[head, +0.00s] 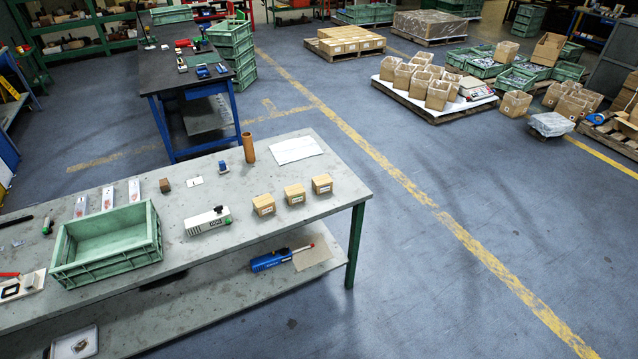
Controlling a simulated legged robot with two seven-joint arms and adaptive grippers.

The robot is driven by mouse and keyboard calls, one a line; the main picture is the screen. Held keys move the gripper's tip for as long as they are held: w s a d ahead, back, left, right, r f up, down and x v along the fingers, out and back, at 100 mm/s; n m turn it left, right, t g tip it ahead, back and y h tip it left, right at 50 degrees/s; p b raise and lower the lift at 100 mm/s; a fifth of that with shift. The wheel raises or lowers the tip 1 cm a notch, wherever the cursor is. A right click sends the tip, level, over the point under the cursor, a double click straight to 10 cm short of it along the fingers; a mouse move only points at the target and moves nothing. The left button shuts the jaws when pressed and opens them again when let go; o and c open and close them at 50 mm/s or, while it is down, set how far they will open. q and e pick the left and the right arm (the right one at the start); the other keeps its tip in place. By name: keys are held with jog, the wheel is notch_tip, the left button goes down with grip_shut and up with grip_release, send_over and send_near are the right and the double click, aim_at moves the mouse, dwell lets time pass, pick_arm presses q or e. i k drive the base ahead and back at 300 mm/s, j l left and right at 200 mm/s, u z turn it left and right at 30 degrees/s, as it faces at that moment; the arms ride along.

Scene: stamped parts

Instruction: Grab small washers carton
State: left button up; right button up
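Three small brown cartons with white labels stand in a slanting row near the right end of the grey workbench (255,230). They are the left carton (263,204), the middle carton (294,194) and the right carton (322,184). Small gaps separate them. Their labels are too small to read, so I cannot tell which holds small washers. Neither of my grippers shows in the head view.
A green crate (108,275) and a white device (207,221) stand left of the cartons. A blue tool (272,261) is on the lower shelf. The floor right of the bench is clear.

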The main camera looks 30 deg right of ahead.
aim_at(321, 185)
jog(key=i+l+z, duration=0.2)
jog(key=i, duration=0.5)
jog(key=i+l+z, duration=0.1)
jog(key=i+z, duration=0.15)
jog(key=i, duration=0.45)
